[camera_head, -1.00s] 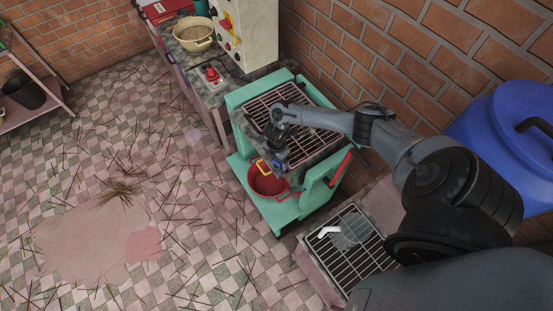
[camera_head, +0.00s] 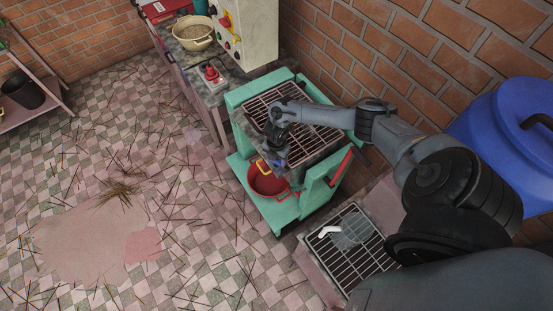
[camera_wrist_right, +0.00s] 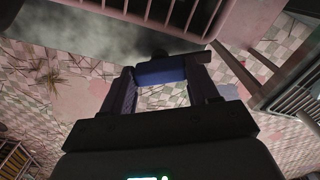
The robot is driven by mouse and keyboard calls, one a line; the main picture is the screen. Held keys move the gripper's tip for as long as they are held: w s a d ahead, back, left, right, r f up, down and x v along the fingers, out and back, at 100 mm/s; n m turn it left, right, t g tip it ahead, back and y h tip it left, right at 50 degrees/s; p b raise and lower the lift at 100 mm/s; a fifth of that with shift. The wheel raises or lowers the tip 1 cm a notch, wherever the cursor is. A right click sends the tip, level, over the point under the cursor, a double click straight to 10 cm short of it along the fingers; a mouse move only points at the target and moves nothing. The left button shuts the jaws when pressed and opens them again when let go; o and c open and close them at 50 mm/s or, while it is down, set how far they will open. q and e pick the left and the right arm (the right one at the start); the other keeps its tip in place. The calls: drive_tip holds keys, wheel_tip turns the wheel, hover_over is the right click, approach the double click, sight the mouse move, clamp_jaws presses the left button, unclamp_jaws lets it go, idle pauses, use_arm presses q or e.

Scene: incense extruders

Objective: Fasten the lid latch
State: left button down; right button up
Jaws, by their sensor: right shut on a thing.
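The green-framed extruder (camera_head: 240,97) stands against the brick wall, with a barred grate lid (camera_head: 315,137) on top. My right gripper (camera_head: 277,157) is at the front edge of this grate, above a red bucket. In the right wrist view, its two fingers (camera_wrist_right: 160,82) are closed on the ends of a blue cylindrical piece (camera_wrist_right: 160,70), which looks like the latch handle. The blue piece lies close to the barred edge (camera_wrist_right: 185,20). The wrist and fingers hide most of the latch in the head view, so I cannot tell whether it is engaged. My left gripper is not in view.
The red bucket (camera_head: 268,181) sits in the lower part of the green frame. A red lever (camera_head: 341,167) is on its right side. A grated box (camera_head: 355,240) and a blue barrel (camera_head: 505,145) stand to the right. The tiled floor at left has scattered sticks.

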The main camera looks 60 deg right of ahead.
drive_tip(key=n+b, duration=0.3)
drive_tip(key=n, duration=0.3)
drive_tip(key=shift+f+n+b, duration=0.15)
drive_tip(key=shift+n+b, duration=0.15)
drive_tip(key=shift+b, duration=0.05)
drive_tip(key=n+b, duration=0.2)
drive_tip(key=n, duration=0.1)
drive_tip(key=shift+n+b, duration=0.85)
drive_tip(key=shift+n, duration=0.65)
drive_tip(key=o, duration=1.1)
drive_tip(key=shift+c, duration=0.2)
drive_tip(key=shift+r, duration=0.2)
